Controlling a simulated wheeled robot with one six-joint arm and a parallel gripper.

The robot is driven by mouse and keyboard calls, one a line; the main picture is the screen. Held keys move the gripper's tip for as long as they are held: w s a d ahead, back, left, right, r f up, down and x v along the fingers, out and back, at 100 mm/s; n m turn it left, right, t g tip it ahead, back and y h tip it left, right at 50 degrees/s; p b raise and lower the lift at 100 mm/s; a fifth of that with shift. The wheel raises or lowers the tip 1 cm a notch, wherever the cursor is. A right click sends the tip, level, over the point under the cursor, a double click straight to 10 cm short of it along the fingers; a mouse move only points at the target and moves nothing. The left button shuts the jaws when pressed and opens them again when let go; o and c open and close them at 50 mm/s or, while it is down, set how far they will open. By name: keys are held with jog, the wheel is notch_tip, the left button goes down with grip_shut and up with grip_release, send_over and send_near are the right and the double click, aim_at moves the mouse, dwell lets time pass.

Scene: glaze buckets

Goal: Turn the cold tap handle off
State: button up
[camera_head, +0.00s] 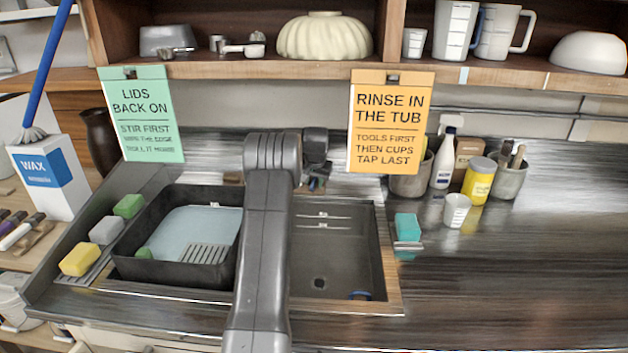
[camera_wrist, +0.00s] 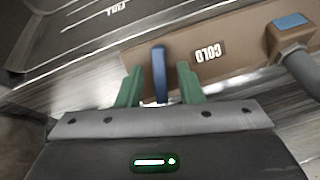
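In the wrist view a blue upright tap handle (camera_wrist: 159,75) stands next to a brown panel with a white-on-dark COLD label (camera_wrist: 208,50). My gripper (camera_wrist: 159,84) is open, with one green finger on each side of the blue handle. A gap shows between the handle and each finger, and the handle's lower end is hidden by the gripper. In the head view my arm reaches over the sink to its back edge and hides most of the tap.
A black tub (camera_head: 170,272) sits left in the sink; the right basin (camera_head: 335,255) looks mostly bare. Hanging signs, green (camera_head: 142,115) and orange (camera_head: 390,122), flank my arm. A sponge (camera_head: 408,227), cups and bottles stand right. The right front counter (camera_head: 520,270) is clear.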

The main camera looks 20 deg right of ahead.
grip_shut()
jog(key=shift+m, duration=0.3)
jog(key=m, duration=0.2)
jog(key=shift+m+t+b, duration=0.3)
jog(key=shift+m, duration=0.1)
jog(key=m, duration=0.3)
jog(key=shift+s+d+f+t+y+b, duration=0.1)
jog(key=shift+t+y+b, duration=0.25)
jog(key=shift+t+y, duration=0.05)
jog(key=m+t, duration=0.1)
jog(key=m, duration=0.3)
jog(key=shift+s+m, duration=0.1)
jog(key=shift+m, duration=0.2)
jog(key=shift+m+t+b, duration=0.3)
jog(key=shift+m, duration=1.5)
